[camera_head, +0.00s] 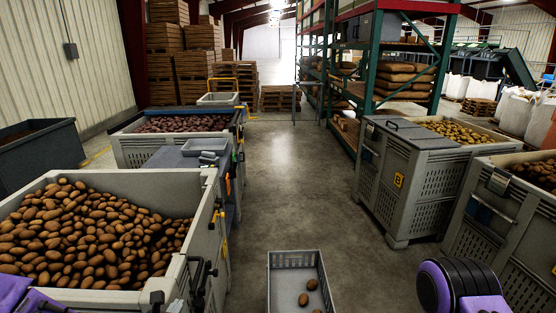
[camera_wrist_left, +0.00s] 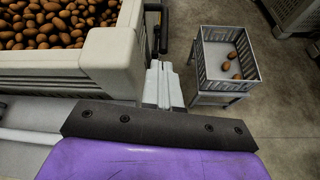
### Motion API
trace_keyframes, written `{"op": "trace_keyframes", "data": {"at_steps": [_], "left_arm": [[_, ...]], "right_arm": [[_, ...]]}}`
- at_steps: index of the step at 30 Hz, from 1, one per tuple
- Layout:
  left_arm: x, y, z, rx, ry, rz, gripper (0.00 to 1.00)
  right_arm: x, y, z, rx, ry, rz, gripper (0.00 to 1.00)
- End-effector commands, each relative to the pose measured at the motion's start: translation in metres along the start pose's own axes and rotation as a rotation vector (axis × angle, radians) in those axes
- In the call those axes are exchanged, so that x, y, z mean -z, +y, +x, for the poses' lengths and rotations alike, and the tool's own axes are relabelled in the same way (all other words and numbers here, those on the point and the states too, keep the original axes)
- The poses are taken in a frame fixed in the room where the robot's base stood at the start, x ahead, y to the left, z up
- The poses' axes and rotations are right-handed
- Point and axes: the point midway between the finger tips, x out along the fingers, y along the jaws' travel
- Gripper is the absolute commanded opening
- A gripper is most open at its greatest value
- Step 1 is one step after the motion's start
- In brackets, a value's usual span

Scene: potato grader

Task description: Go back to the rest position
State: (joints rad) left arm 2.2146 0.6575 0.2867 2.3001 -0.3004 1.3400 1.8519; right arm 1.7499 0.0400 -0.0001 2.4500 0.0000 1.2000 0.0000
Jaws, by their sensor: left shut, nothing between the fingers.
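My left gripper (camera_wrist_left: 161,72) shows in the wrist view as two pale grey fingers held together, with nothing between them. It is beside the corner of a grey bin (camera_wrist_left: 112,48) full of brown potatoes, and left of a small grey crate (camera_wrist_left: 203,70). In the head view, purple parts of my left arm show at the bottom left, in front of that bin (camera_head: 120,180). A purple and black part of my right arm is at the bottom right; its gripper is out of view. The crate (camera_head: 296,259) holds three potatoes (camera_wrist_left: 232,55).
A bin of reddish potatoes (camera_head: 128,152) stands farther back on the left, near a small grey tray (camera_head: 205,146). Grey bins (camera_head: 420,185) line the right side, before a green rack (camera_head: 368,60). The concrete aisle (camera_head: 285,190) between is clear.

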Motion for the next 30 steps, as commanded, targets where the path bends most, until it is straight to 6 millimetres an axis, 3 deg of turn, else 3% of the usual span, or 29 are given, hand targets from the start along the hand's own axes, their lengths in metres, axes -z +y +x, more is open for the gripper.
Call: {"op": "trace_keyframes", "data": {"at_steps": [8, 10, 14, 17, 21, 24, 27, 30], "left_arm": [[0.013, -0.001, -0.004, 0.013, 0.045, 0.365, 0.00], [0.021, -0.003, -0.006, 0.025, 0.066, 0.508, 0.00], [0.059, -0.009, -0.010, 0.080, 0.135, 0.859, 0.00], [0.117, -0.016, -0.018, 0.186, 0.221, 1.255, 0.00], [0.226, -0.018, -0.045, 0.460, 0.334, 1.874, 0.00], [0.295, -0.013, -0.071, 0.681, 0.382, 2.189, 0.00], [0.348, -0.006, -0.096, 0.846, 0.424, 2.335, 0.00], [0.380, -0.003, -0.111, 0.940, 0.440, 2.394, 0.00]], "right_arm": [[0.000, 0.000, 0.000, 0.000, 0.000, 0.000, 0.44], [0.000, 0.000, 0.001, 0.000, 0.000, 0.000, 0.44], [-0.003, -0.001, 0.008, 0.000, 0.000, 0.000, 0.44], [-0.009, -0.002, 0.021, 0.000, 0.000, 0.000, 0.44], [-0.019, -0.004, 0.047, 0.000, 0.000, 0.000, 0.44], [-0.027, -0.006, 0.066, 0.000, 0.000, 0.000, 0.44], [-0.034, -0.007, 0.082, 0.000, 0.000, 0.000, 0.44], [-0.038, -0.008, 0.092, 0.000, 0.000, 0.000, 0.44]]}}
